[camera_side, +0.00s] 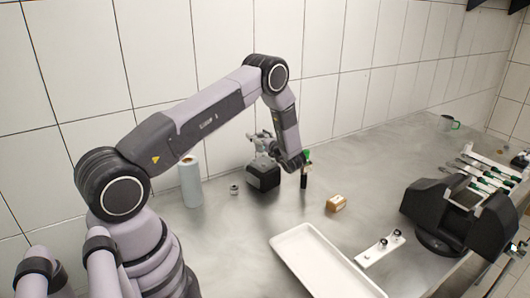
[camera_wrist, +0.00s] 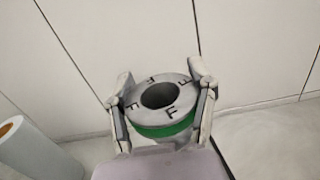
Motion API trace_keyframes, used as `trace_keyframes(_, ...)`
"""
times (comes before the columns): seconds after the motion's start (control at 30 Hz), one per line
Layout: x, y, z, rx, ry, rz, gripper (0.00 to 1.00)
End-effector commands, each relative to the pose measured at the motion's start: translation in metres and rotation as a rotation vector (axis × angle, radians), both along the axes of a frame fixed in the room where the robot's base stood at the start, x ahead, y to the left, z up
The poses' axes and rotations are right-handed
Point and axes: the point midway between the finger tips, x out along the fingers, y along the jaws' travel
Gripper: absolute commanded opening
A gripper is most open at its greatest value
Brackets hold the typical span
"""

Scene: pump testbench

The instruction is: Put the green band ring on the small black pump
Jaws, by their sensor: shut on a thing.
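In the wrist view the green band ring (camera_wrist: 168,105) has a grey top face with F-like letters, a round dark hole and a green band around its lower side. My gripper (camera_wrist: 159,76) is shut on the ring, one pale finger on each side. The ring is tilted towards the camera, with the white wall behind it. In the side view grey finger-like parts (camera_side: 262,143) show above a black block (camera_side: 263,176) beside my wrist. I cannot tell for sure which black thing is the small black pump.
A paper roll (camera_side: 190,182) and a small metal ring (camera_side: 234,189) stand at left. A small brown box (camera_side: 337,203), a white tray (camera_side: 282,241), a white plate (camera_side: 368,261) with small dark parts and a large black fixture (camera_side: 465,220) lie right.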

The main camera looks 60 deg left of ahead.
Motion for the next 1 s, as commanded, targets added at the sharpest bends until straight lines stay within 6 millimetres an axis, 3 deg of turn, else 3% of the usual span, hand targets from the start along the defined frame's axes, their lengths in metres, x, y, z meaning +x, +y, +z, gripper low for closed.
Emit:
trace_keyframes(0.27, 0.004, 0.003, -0.035, 0.0, 0.0, 0.0, 0.16)
trace_keyframes(0.67, 0.004, 0.003, -0.039, 0.0, -0.001, 0.0, 0.16)
trace_keyframes(0.7, 0.003, 0.003, -0.039, 0.0, 0.0, 0.0, 0.62)
trace_keyframes(0.87, 0.003, 0.003, -0.039, 0.0, 0.0, 0.0, 0.82)
trace_keyframes(1.0, 0.003, 0.003, -0.039, 0.0, 0.0, 0.0, 0.83)
